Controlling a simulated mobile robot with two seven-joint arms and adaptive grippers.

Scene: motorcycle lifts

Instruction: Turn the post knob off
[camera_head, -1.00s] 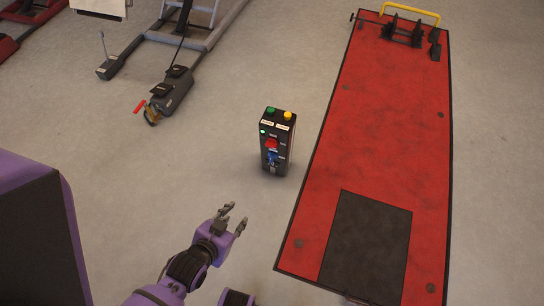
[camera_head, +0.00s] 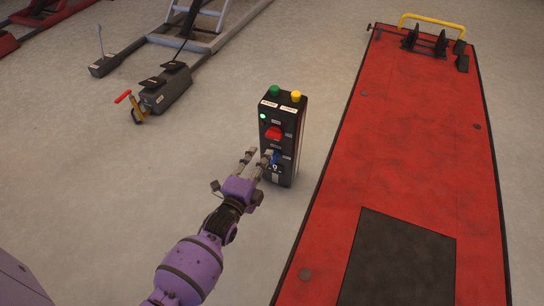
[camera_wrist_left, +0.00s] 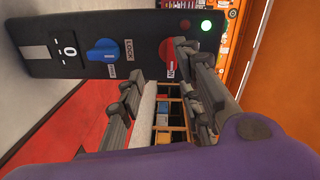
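The black control post (camera_head: 283,140) stands upright on the floor left of the red lift. Its front has a red knob (camera_head: 274,133), a blue knob (camera_head: 274,157) below it and a lit green lamp (camera_head: 263,116). My left gripper (camera_head: 257,158) is open and empty at the post's lower front, close to the blue knob. In the left wrist view, its open fingers (camera_wrist_left: 158,62) point at the panel. The blue knob (camera_wrist_left: 104,50), beside the word LOCK, and the partly covered red knob (camera_wrist_left: 167,52) lie beyond the fingertips. Contact cannot be told. My right gripper is not in view.
A green button (camera_head: 275,91) and a yellow button (camera_head: 296,96) top the post. The red lift platform (camera_head: 400,140) lies close on its right. A grey lift unit with a red-tipped lever (camera_head: 160,93) sits at the upper left.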

